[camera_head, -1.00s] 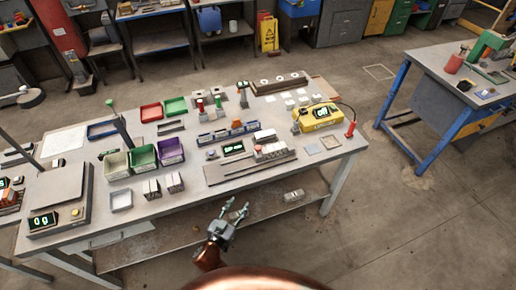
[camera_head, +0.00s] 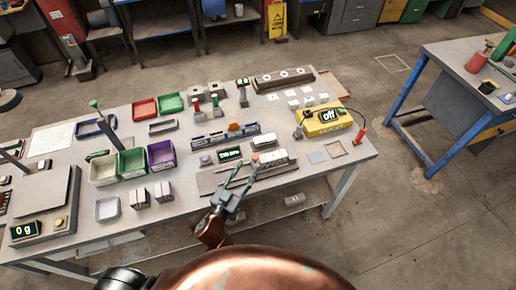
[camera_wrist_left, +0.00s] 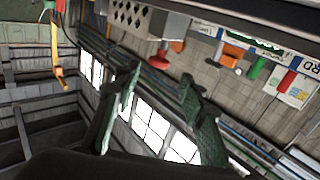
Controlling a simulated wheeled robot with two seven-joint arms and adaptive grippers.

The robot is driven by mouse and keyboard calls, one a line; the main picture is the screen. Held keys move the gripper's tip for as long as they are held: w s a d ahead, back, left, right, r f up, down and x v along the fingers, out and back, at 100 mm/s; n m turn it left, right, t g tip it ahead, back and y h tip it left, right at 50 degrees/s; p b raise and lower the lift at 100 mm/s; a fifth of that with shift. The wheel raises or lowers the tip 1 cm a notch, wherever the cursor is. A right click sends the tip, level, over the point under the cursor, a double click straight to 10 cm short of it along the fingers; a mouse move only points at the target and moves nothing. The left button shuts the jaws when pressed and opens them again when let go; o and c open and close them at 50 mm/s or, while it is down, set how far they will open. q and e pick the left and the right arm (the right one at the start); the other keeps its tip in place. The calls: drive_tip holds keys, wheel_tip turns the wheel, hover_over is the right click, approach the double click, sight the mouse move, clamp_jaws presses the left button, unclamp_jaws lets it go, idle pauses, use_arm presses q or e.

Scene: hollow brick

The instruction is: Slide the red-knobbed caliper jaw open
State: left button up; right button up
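The red knob (camera_head: 255,157) sits at the left end of a pale block (camera_head: 277,156) on a long grey base plate (camera_head: 210,187) at the table's front. A small lit display (camera_head: 230,153) stands to its left. The jaw itself is too small to make out. My left gripper (camera_head: 241,172) is in front of the knob, its two fingers spread and pointing toward it, with nothing between them. From this angle I cannot tell whether a finger touches anything. The left wrist view also shows the open green fingers (camera_wrist_left: 160,83). My right gripper is not in view.
A blue rail with blocks (camera_head: 226,138) lies behind the display. A yellow meter (camera_head: 327,121) reading "off" stands to the right, with a red probe (camera_head: 360,131). Green and purple bins (camera_head: 161,154) and a scale (camera_head: 40,203) are on the left.

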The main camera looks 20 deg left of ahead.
sight(254, 159)
use_arm(q)
drive_tip(key=w, duration=0.2)
drive_tip(key=w+d, duration=0.1)
drive_tip(key=w, duration=0.3)
drive_tip(key=shift+d, duration=0.25)
drive_tip(key=shift+w, duration=0.35)
drive_tip(key=shift+w+d, duration=0.1)
drive_tip(key=shift+w, duration=0.2)
drive_tip(key=c, duration=1)
clamp_jaws()
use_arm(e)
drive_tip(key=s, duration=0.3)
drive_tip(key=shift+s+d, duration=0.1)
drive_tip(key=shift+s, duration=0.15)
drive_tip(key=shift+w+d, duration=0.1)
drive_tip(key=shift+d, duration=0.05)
